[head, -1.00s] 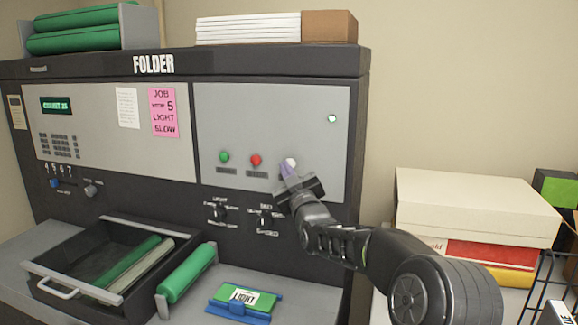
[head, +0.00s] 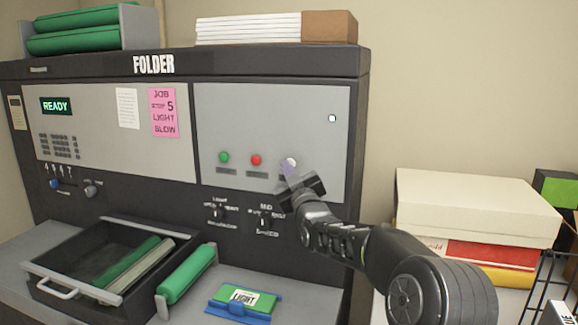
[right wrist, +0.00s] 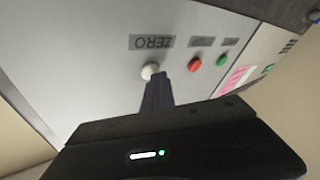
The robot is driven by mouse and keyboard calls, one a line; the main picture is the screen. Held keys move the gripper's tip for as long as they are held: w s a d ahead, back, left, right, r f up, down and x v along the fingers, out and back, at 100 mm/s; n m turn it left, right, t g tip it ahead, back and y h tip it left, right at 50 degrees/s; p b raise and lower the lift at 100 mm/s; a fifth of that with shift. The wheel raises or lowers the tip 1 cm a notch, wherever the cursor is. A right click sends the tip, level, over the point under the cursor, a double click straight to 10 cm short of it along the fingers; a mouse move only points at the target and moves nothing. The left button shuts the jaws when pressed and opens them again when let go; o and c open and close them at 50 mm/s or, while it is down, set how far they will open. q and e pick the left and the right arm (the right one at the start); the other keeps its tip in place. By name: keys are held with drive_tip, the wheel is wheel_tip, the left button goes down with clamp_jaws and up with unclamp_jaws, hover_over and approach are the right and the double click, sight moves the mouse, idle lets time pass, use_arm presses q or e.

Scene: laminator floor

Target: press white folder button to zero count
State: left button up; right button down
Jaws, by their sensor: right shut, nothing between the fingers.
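The white button (head: 291,162) is the rightmost of three on the grey panel of the folder (head: 225,115). It also shows in the right wrist view (right wrist: 150,70), with a label reading ZERO beside it. My right gripper (head: 287,169) is shut and empty, with its fingertips at the button's lower edge in the head view. In the right wrist view the fingertips (right wrist: 155,82) overlap the button's edge; I cannot tell whether they touch it. The display (head: 56,106) reads READY. My left gripper is not in view.
A red button (head: 256,160) and a green button (head: 224,157) sit to the left on the same panel. Two knobs are below. An open tray (head: 60,262), a green roller (head: 187,274) and a blue-and-green block (head: 240,303) are lower down. Boxes (head: 475,205) stand at right.

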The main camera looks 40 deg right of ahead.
drive_tip(key=shift+s+a+b, duration=0.5)
drive_tip(key=shift+a+b, duration=0.2)
drive_tip(key=shift+b, duration=0.2)
drive_tip(key=shift+s+a+f, duration=0.1)
drive_tip(key=s+a+b, duration=0.1)
drive_tip(key=a, duration=0.1)
drive_tip(key=s+a+b, duration=0.1)
drive_tip(key=a+b, duration=0.1)
drive_tip(key=shift+s, duration=0.35)
idle(0.6)
